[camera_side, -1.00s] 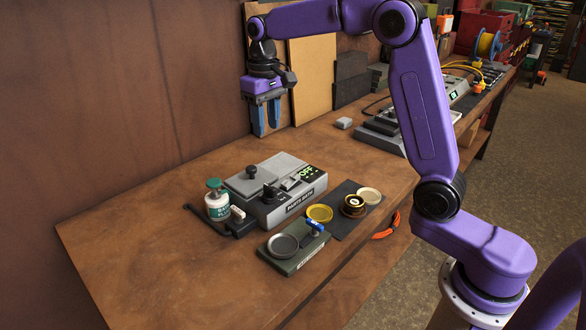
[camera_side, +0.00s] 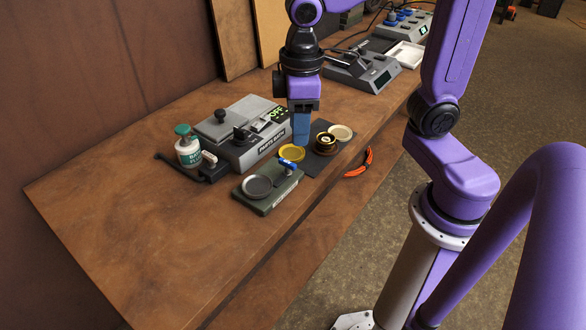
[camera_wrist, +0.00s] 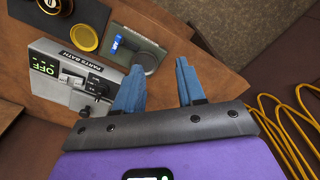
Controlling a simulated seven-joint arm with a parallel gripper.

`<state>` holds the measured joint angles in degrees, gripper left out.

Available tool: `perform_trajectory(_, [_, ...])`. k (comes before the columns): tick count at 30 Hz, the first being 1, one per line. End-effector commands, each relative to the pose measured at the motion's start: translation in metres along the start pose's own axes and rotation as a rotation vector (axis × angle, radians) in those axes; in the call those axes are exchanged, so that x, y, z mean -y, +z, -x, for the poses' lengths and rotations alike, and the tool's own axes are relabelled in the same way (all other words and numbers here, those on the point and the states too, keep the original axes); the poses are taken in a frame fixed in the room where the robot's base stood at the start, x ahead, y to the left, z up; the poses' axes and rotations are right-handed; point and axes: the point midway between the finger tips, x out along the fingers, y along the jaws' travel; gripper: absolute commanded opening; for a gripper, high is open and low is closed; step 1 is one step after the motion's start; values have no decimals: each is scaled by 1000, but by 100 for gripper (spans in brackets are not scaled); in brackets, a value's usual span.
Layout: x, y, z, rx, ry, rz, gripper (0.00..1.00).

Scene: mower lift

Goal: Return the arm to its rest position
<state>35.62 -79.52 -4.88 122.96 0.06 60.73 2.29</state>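My gripper (camera_side: 301,140) points down over the workbench (camera_side: 130,235), close to the right end of the grey parts bath (camera_side: 245,140) and behind the small dishes in the side view. In the wrist view the blue fingers of my gripper (camera_wrist: 160,72) are apart with nothing between them. I cannot tell exactly how high the fingertips are above the bench. The bath's display reads OFF, and the bath also shows in the wrist view (camera_wrist: 85,75).
A green tray with a round pan (camera_side: 258,187), a yellow dish (camera_side: 291,153), a brass part (camera_side: 325,143) and a pale dish (camera_side: 341,132) stand near the front edge. A green-topped bottle (camera_side: 188,150) is left of the bath. Orange-handled pliers (camera_side: 358,163) lie at the edge.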

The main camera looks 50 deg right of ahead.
Motion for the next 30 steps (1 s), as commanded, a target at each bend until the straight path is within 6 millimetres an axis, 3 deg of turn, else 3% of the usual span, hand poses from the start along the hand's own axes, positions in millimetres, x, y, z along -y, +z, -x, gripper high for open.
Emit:
perform_trajectory(9, [39, 85, -24, -6, -6, 249, 39])
perform_trajectory(15, [49, 120, -34, -8, -8, 346, 39])
perform_trajectory(30, [51, 128, -37, -9, -9, 373, 39])
